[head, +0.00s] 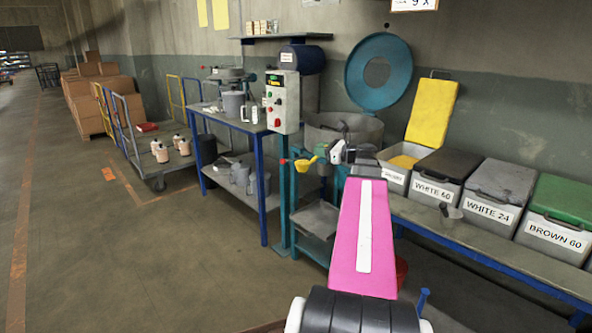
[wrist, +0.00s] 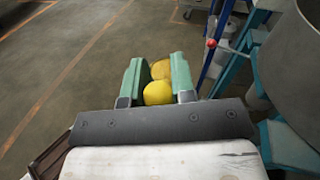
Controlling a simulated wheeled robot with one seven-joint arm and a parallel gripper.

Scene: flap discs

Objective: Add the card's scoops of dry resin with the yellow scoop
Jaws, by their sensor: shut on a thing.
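My gripper (head: 320,152) is shut on the yellow scoop (head: 304,164), out at the end of my pink arm. In the wrist view the scoop (wrist: 158,93) sits between the two green fingers, with a tan patch beyond it; I cannot tell whether that is resin in the bowl. A bin with its yellow lid raised (head: 433,110) shows yellow-orange grains (head: 404,161); its label is too small to read. A wide grey tub (head: 345,130) stands behind my gripper. A card (head: 414,4) on the wall is cut off by the top edge; only "9 X" shows.
Closed bins marked WHITE 60 (head: 438,188), WHITE 24 (head: 488,214) and BROWN 60 (head: 555,232) line the blue bench. A metal scoop (head: 450,211) is by them. A control box (head: 282,101) and a blue-legged table (head: 230,122) stand left.

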